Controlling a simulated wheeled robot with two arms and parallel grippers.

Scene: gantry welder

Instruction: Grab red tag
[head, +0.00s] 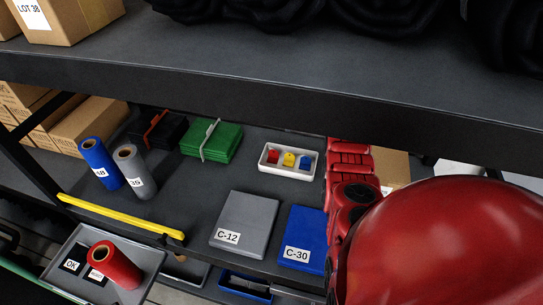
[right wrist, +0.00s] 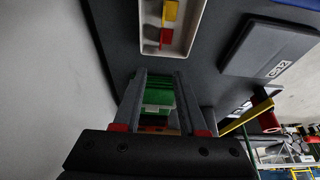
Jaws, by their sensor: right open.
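The red tag (head: 274,157) lies at the left end of a white tray (head: 286,173), beside a yellow tag (head: 289,159) and a blue tag (head: 306,163). In the right wrist view the red tag (right wrist: 166,37) is near the end of the tray (right wrist: 143,28) closest to my gripper, with the yellow tag (right wrist: 170,11) above it. My right gripper (right wrist: 161,75) is open and empty, its fingertips just short of the tray in the picture. In the head view my red arm hides this gripper. My left gripper is not in view.
The tray stands on a dark lower shelf under an upper shelf edge (head: 280,100). Green folders (head: 212,141) lie left of it. A grey C-12 case (head: 245,222) and a blue C-30 case (head: 304,236) lie in front. Blue and grey rolls stand farther left.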

